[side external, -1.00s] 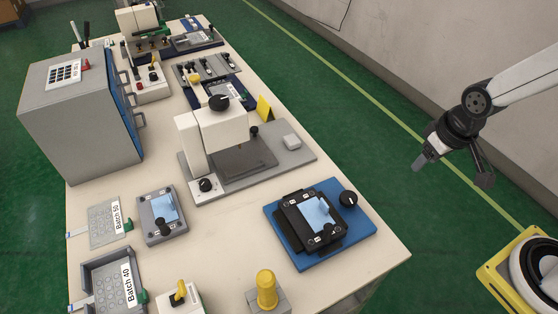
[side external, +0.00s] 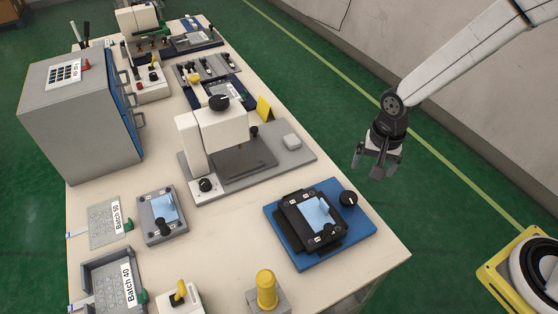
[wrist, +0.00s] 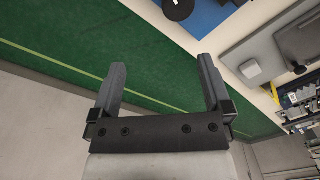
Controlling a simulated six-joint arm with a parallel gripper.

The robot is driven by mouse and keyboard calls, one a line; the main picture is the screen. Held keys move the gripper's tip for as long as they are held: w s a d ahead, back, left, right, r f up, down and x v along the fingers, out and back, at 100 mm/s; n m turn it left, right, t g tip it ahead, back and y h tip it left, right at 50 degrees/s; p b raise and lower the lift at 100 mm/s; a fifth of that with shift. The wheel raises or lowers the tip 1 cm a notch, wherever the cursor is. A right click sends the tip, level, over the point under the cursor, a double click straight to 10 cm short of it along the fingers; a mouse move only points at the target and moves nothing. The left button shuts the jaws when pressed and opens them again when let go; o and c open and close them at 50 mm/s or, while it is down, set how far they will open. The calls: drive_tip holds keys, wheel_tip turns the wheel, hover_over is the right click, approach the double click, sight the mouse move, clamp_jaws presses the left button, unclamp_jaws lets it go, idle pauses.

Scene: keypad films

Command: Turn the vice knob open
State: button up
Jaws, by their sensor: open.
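The vice is most likely the blue-based fixture (side external: 281,236) at the table's front right, holding a black device with a light blue screen. Its round black knob (side external: 348,199) has a white mark and sits at the right side of the blue base. The knob also shows at the top of the wrist view (wrist: 178,8). My gripper (side external: 374,172) is open and empty. It hangs in the air above and beyond the knob in the side view, apart from it, over the green floor. Both fingers show spread in the wrist view (wrist: 160,85).
A grey press station (side external: 300,157) with a white head stands behind the vice. A grey cabinet (side external: 75,120) is at the left. A yellow knob (side external: 266,288) stands at the table's front. The table between vice and press is bare.

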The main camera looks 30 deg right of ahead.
sight(349, 197)
drive_tip(key=a+f+m, duration=0.1)
drive_tip(key=w+a+f+m, duration=0.1)
drive_tip(key=a+f+m, duration=0.1)
drive_tip(key=shift+w+f+g, duration=0.25)
drive_tip(key=shift+w+g, duration=0.15)
drive_tip(key=shift+f, duration=3.85)
drive_tip(key=shift+c, duration=0.2)
drive_tip(key=c, duration=1.2)
